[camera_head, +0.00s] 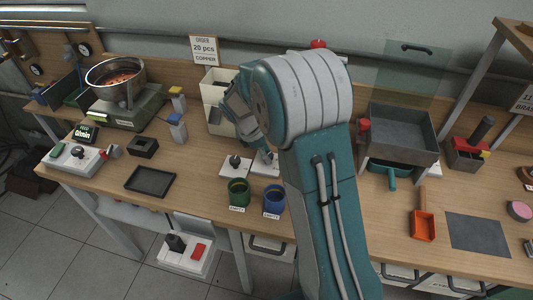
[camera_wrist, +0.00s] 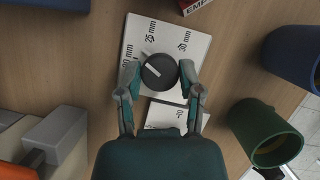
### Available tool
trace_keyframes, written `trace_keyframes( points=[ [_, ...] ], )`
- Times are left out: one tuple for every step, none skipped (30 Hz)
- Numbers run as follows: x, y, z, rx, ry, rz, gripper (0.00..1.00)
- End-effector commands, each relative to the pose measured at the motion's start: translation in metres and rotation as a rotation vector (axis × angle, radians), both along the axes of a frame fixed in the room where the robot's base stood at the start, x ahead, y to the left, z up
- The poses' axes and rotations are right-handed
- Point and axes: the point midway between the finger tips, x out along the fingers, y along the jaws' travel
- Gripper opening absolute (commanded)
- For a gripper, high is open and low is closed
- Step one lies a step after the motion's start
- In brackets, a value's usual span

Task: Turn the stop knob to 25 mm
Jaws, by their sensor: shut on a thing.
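The stop knob (camera_wrist: 159,72) is a round black knob with a white pointer bar, on a white plate (camera_wrist: 196,50) marked 20 mm, 25 mm and 30 mm in the wrist view. My gripper (camera_wrist: 160,75) is shut on the knob, one finger on each side. In the head view my gripper (camera_head: 268,155) is over the right-hand white plate (camera_head: 263,172), and the knob is mostly hidden there.
A second white plate with a black knob (camera_head: 235,161) sits directly left. A green cup (camera_head: 238,192) and a blue cup (camera_head: 273,199) stand in front of the plates, close to my gripper.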

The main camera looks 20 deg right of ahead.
Motion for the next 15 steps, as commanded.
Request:
trace_keyframes(
  points=[
    [0.0014,0.0002,-0.0013,0.002,-0.002,-0.045,0.0],
    [0.0015,0.0002,-0.0016,0.003,-0.002,-0.073,0.0],
    [0.0013,0.0,-0.0018,0.002,-0.001,-0.11,0.0],
    [0.0015,-0.0002,-0.0017,0.001,-0.002,-0.139,0.0],
    [0.0017,-0.0002,-0.0018,0.002,-0.002,-0.165,0.0],
    [0.0016,-0.0003,-0.0016,0.003,-0.001,-0.201,0.0],
    [0.0016,-0.0004,-0.0017,0.003,-0.002,-0.227,0.0],
    [0.0018,-0.0004,-0.0016,0.002,-0.003,-0.252,0.0],
    [0.0018,-0.0003,-0.0016,0.002,-0.002,-0.285,0.0],
    [0.0018,-0.0003,-0.0017,0.003,-0.002,-0.307,0.0],
    [0.0019,-0.0003,-0.0018,0.002,-0.002,-0.33,0.0],
    [0.0018,-0.0004,-0.0019,0.003,-0.002,-0.357,0.0],
    [0.0017,-0.0002,-0.0019,0.003,-0.002,-0.378,0.0],
    [0.0018,-0.0002,-0.0018,0.003,-0.001,-0.396,0.0],
    [0.0021,-0.0002,-0.0017,0.002,-0.003,-0.419,0.0]
  ],
)
